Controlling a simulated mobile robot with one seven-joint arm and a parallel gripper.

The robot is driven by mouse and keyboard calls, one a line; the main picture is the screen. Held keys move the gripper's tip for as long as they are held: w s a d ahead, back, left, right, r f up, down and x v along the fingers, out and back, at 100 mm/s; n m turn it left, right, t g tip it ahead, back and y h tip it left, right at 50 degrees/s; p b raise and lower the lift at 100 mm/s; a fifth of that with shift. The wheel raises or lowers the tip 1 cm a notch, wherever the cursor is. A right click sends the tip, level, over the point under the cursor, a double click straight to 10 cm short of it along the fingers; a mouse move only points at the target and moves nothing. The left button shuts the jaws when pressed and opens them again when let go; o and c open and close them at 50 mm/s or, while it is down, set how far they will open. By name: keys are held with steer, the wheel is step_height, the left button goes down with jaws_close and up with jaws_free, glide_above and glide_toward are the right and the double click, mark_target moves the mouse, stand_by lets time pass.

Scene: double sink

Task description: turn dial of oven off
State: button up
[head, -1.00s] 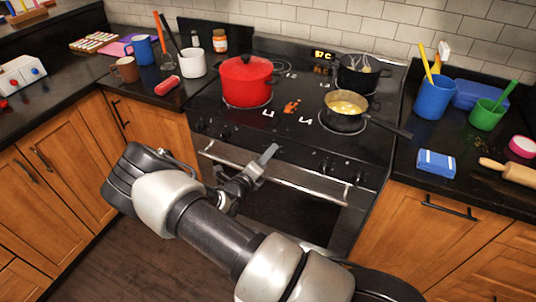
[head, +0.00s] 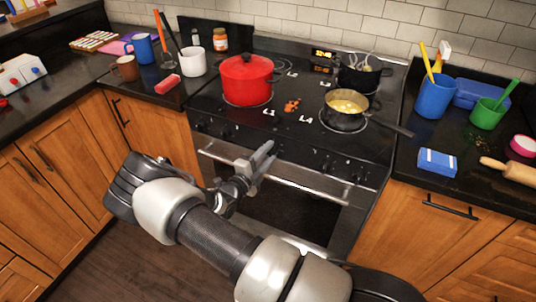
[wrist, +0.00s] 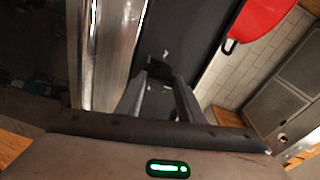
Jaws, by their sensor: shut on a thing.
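The oven (head: 300,215) is set in the black stove, with a dark front panel (head: 300,155) above its silver handle (head: 325,193). Dark dials show on that panel, one (head: 228,132) left of my gripper and one (head: 327,165) to its right. My gripper (head: 266,152) is at the panel between these dials, above the handle. In the wrist view, my gripper's fingers (wrist: 160,88) are close around a small dark dial (wrist: 158,68) on the black panel. The dial it holds is hidden in the head view, and its turn angle cannot be told.
A red pot (head: 246,82) stands on the left of the cooktop. A pan with yellow food (head: 346,106) and a black pot (head: 360,74) stand on the right. The pan's handle sticks out past the stove's right side. Counters flank the stove.

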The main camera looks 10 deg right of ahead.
stand_by(0.4)
steer(key=o, duration=1)
steer(key=shift+r, duration=0.1)
steer(key=f+v, duration=0.1)
steer(key=v, duration=1.6)
steer(key=shift+s+r, duration=0.15)
steer(key=shift+r, duration=0.25)
steer(key=shift+a, duration=0.15)
